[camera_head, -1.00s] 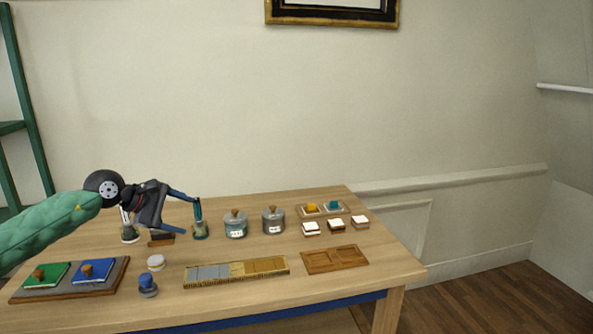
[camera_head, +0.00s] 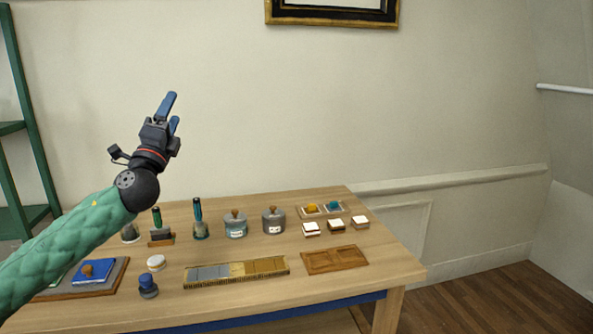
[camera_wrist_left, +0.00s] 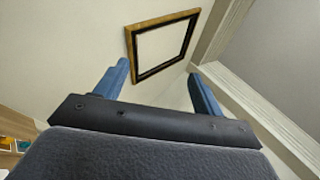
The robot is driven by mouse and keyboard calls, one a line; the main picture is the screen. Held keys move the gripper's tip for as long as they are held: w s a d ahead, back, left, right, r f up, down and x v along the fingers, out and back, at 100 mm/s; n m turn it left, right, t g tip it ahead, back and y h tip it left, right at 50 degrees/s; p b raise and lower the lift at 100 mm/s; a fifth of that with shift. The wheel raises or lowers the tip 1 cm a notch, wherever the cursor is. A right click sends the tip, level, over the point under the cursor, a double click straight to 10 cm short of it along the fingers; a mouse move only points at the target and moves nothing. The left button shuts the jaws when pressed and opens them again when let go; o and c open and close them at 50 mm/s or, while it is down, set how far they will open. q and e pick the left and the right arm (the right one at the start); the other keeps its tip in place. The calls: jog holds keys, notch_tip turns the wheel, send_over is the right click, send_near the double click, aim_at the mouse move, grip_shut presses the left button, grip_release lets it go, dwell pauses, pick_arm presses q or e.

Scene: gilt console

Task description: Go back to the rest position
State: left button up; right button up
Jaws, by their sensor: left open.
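My left gripper (camera_head: 170,112) is raised above the back left of the table, fingers pointing up toward the wall. It is open and empty. In the left wrist view its two blue fingers (camera_wrist_left: 158,88) stand apart, with only the wall and a picture frame (camera_wrist_left: 162,45) beyond them. My green-sleeved left arm comes in from the left and hides part of the tray with the blue and green pads. My right gripper is not in view.
The wooden table (camera_head: 225,308) holds two grey lidded jars (camera_head: 236,226), a teal-handled tool in a holder (camera_head: 199,222), a blue stamp (camera_head: 148,287), a white round piece (camera_head: 156,263), a gilt strip (camera_head: 236,271) and a brown tray (camera_head: 335,260). The air above the table is free.

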pick_arm(q)
jog(key=s+d+f+n+g+y, duration=0.2)
jog(key=s+f+n+g, duration=0.3)
jog(key=f, duration=0.7)
jog(key=s+d+f+n+g+y, duration=0.1)
jog(key=s+f+n+g+y, duration=0.2)
jog(key=f+n, duration=0.65)
jog(key=s+d+f+n+g+y, duration=0.2)
jog(key=f+n+g, duration=0.25)
jog(key=f, duration=0.95)
jog(key=s+d+f+n+g+h, duration=0.1)
jog(key=s+d+f+g, duration=0.2)
jog(key=s+f, duration=0.8)
jog(key=s+d+f+n+g+h+p, duration=0.1)
jog(key=s+d+f+g+h, duration=0.1)
jog(key=s+f, duration=0.8)
jog(key=s+d+f+g+h, duration=0.1)
jog(key=s+d+f+g, duration=0.3)
jog(key=s+f, duration=0.7)
jog(key=s+g, duration=0.1)
jog(key=s, duration=0.5)
jog(key=shift+d+f+n+g+p, duration=0.3)
jog(key=shift+f+n+g, duration=0.05)
jog(key=shift+n, duration=0.05)
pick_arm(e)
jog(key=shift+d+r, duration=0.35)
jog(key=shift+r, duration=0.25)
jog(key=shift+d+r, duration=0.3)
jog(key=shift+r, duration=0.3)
